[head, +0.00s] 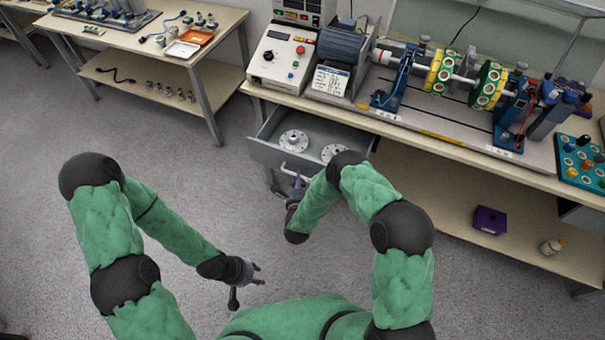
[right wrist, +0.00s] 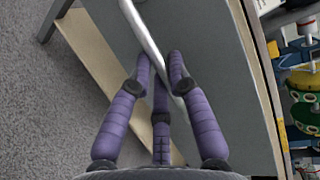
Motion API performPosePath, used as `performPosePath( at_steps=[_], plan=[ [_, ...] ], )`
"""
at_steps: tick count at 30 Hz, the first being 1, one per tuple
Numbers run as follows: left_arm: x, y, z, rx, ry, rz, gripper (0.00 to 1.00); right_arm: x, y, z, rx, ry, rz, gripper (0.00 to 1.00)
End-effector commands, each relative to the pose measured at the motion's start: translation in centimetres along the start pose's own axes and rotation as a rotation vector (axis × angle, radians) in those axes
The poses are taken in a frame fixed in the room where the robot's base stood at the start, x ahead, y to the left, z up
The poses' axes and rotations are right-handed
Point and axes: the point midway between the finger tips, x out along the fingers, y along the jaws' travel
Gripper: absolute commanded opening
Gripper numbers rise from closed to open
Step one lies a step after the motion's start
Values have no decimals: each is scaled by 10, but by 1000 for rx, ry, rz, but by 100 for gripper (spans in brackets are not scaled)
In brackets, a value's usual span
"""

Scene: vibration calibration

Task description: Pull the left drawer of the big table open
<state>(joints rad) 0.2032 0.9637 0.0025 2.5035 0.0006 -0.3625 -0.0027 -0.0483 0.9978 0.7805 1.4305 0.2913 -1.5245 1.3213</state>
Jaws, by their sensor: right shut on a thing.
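The left drawer (head: 262,152) of the big table (head: 440,155) stands pulled out, and two round metal flanges (head: 293,140) show inside it. Its pale bar handle (head: 287,172) is on the front panel. My right gripper (head: 298,182) is at this handle. In the right wrist view, the purple fingers of my right gripper (right wrist: 160,75) close around the handle bar (right wrist: 143,28), in front of the grey drawer front (right wrist: 205,60). My left gripper (head: 257,274) hangs empty over the floor, away from the table, with its fingertips apart.
The big table carries a control box (head: 283,58) and a shaft rig (head: 450,80). A purple box (head: 489,220) and a small bottle (head: 551,246) are on its lower shelf. A second table (head: 150,40) stands at the left. The floor (head: 190,180) between is clear.

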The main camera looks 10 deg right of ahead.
Motion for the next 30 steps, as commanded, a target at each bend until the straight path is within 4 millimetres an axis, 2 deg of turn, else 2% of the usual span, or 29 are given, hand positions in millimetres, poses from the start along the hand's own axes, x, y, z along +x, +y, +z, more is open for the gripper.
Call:
performPosePath(
  at_steps=[6, 12, 27, 28, 30],
  plan=[
    [-5, 2, 0, 1, 1, 0, 40, -32, 6, 13, -1, 1, 1, 0],
    [-7, 3, 0, 1, 1, 0, 40, -48, 10, 19, 1, 2, 0, 0],
    [-8, 3, 0, 1, 0, 0, 40, -52, 12, 21, 1, 3, 1, 0],
    [-8, 3, 0, 1, 0, 0, 40, -52, 12, 21, 1, 3, 1, 27],
    [-8, 3, 0, 1, 0, 0, 40, -52, 12, 21, 1, 3, 0, 44]
  ],
)
